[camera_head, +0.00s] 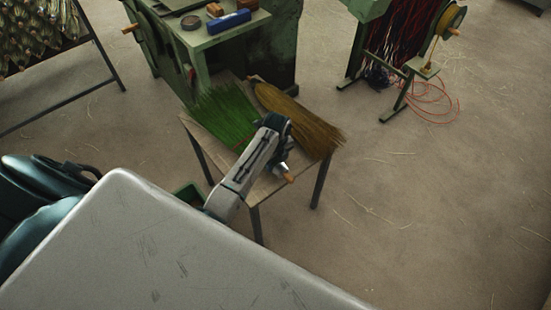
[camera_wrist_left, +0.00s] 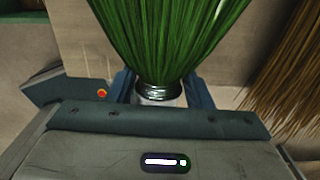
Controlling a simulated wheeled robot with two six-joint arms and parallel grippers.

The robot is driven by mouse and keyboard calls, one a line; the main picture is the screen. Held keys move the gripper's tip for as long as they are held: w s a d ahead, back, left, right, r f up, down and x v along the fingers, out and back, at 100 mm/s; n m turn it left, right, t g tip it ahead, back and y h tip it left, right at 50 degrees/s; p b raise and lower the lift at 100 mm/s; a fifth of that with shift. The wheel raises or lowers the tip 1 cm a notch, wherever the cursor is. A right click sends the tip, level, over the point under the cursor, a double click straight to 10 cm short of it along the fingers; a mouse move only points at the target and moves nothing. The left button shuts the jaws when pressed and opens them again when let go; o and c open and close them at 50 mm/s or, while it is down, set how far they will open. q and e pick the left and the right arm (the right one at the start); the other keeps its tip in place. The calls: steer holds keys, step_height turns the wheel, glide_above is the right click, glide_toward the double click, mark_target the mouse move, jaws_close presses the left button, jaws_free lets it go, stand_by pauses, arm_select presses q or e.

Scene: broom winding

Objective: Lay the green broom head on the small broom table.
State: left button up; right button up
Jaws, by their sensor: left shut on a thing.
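The green broom head (camera_head: 228,114) shows over the left part of the small broom table (camera_head: 258,186), its bristles fanned toward the upper left. My left gripper (camera_wrist_left: 158,92) is shut on its narrow bound neck (camera_wrist_left: 160,88) in the left wrist view, with the green bristles (camera_wrist_left: 170,35) spreading away from it. In the head view my left arm covers the neck and the fingertips. I cannot tell whether the bristles touch the tabletop. My right gripper is not in view.
A tan broom head (camera_head: 302,121) lies on the right part of the table, its bristles past the edge. A green machine (camera_head: 275,55) stands behind. A small orange-tipped thing (camera_head: 289,178) shows near the table's front edge. Floor at the right is mostly clear.

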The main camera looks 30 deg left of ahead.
arm_select(q)
steer(key=shift+w+a, duration=0.3)
steer(key=shift+w, duration=0.25)
steer(key=shift+w+a, duration=0.25)
steer(key=shift+w, duration=0.25)
steer(key=shift+w+f, duration=0.15)
steer(key=shift+f, duration=0.15)
steer(key=shift+f+p, duration=0.4)
steer(key=shift+f, duration=1.15)
steer(key=o, duration=1.2)
steer(key=shift+f, duration=0.1)
step_height(320, 180, up, 12)
steer(key=shift+r+b, duration=0.15)
steer(key=shift+b, duration=0.2)
